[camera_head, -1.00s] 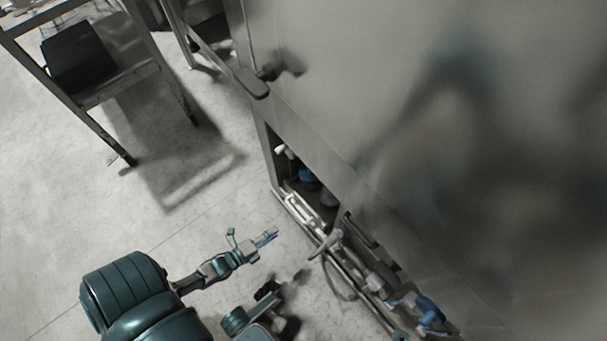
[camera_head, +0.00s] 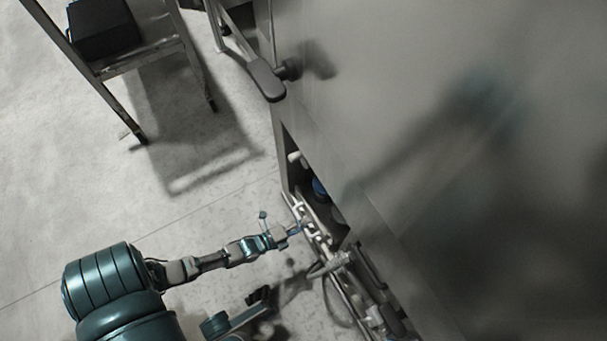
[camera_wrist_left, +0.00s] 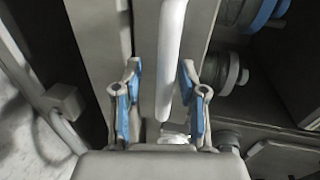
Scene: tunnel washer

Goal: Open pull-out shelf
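The pull-out shelf's pale bar handle (camera_wrist_left: 170,60) runs upright in the left wrist view, in front of a grey metal front (camera_wrist_left: 98,50). My left gripper (camera_wrist_left: 160,72) is open, with one blue-padded finger on each side of the handle's line. In the head view my left gripper (camera_head: 296,229) is at the low opening of the washer, by the pale shelf front (camera_head: 316,232). The fingertips are small there and partly merge with the shelf parts. My right gripper is not in view.
The washer's large grey panel (camera_head: 430,130) fills the right side. A dark lever handle (camera_head: 267,80) sticks out above the opening. Pipes and a valve handle (camera_head: 330,265) lie low, right of the gripper. A metal stand (camera_head: 140,58) is at upper left.

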